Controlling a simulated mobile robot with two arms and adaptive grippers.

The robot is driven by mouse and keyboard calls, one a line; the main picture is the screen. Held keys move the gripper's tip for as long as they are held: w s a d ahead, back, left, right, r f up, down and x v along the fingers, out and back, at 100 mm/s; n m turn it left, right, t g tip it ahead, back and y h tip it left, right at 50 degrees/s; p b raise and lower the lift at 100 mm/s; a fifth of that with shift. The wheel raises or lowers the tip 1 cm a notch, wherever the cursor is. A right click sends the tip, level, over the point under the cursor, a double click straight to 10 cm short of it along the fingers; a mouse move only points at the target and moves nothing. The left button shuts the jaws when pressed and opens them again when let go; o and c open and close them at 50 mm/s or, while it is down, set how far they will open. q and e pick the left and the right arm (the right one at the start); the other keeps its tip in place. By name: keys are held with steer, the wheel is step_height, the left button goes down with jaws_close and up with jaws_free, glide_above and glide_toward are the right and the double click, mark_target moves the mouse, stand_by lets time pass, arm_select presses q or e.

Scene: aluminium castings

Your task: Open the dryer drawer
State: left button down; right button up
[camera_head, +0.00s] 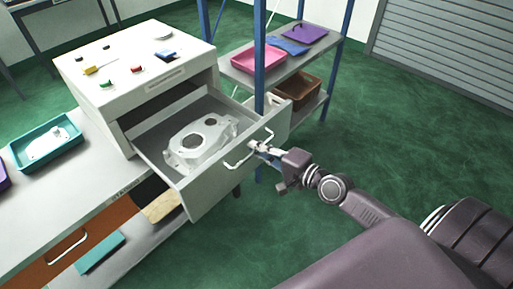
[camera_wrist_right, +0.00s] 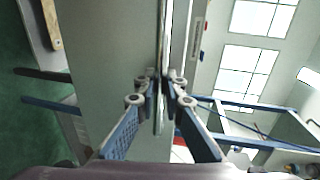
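The white dryer (camera_head: 135,62) stands on a grey bench, with coloured buttons on its top. Its drawer (camera_head: 205,185) is pulled well out towards the lower right. A grey aluminium casting (camera_head: 198,143) lies inside the drawer. The white bar handle (camera_head: 238,163) is on the drawer front. My right gripper (camera_head: 258,147) is at the handle. In the right wrist view, its fingers (camera_wrist_right: 160,88) close in on both sides of the handle bar, which partly hides behind the fingertips. My left gripper is not in view.
A blue-framed shelf rack (camera_head: 260,60) stands close behind the drawer, with a pink tray (camera_head: 258,61), a purple tray (camera_head: 305,34) and a brown bin (camera_head: 300,92). A teal tray (camera_head: 18,162) with a part sits on the bench at left. Green floor is clear at right.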

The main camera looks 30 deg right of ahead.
steer(key=o, duration=0.4)
steer(key=v, duration=1.2)
stand_by(0.5)
steer(key=shift+f, duration=0.1)
